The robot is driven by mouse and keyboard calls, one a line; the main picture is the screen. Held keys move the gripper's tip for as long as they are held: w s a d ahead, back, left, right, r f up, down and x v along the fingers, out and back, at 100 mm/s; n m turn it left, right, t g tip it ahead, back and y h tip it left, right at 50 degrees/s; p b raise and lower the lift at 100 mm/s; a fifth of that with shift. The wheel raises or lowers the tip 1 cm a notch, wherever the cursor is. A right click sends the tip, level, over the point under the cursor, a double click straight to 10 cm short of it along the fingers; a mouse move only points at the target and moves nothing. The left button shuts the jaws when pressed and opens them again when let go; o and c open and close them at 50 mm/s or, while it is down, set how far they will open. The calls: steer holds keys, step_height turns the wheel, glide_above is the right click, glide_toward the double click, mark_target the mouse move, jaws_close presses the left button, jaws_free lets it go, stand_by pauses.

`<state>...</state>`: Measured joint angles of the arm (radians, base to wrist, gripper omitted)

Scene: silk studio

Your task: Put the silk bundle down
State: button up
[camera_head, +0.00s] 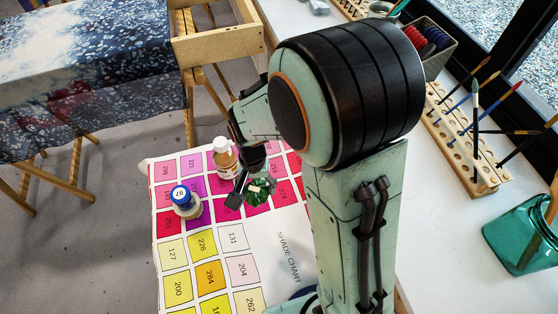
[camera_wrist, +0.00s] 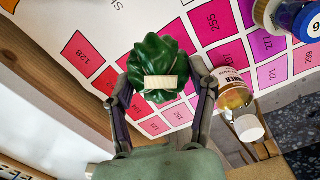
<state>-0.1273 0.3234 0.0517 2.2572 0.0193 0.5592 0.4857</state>
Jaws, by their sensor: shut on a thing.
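The silk bundle (camera_wrist: 162,62) is dark green, gathered and ribbed, with a cream band across it. In the wrist view it sits between the two fingers of my gripper (camera_wrist: 160,88), which is shut on it. In the head view the bundle (camera_head: 258,191) hangs below my gripper (camera_head: 256,178), over or on the pink and red squares of the shade chart (camera_head: 240,238). I cannot tell whether the bundle touches the chart. My arm hides the chart's right part in the head view.
A bottle with amber liquid (camera_head: 224,160) stands close behind the bundle, with a blue-capped jar (camera_head: 184,200) to its left. A brush rack (camera_head: 465,140), a teal glass container (camera_head: 520,235) and a grey bin (camera_head: 432,55) are on the right. Patterned cloth (camera_head: 85,70) lies over a wooden frame at left.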

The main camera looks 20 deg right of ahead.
steer(key=w+d+r+m, duration=0.15)
steer(key=d+m, duration=0.25)
steer(key=d, duration=0.5)
glide_above(285, 156)
steer(key=f, duration=0.9)
steer(key=shift+s, duration=0.4)
steer(key=shift+w+f, duration=0.4)
steer(key=shift+f, duration=1.55)
steer(key=o, duration=1.1)
steer(key=shift+f, duration=0.15)
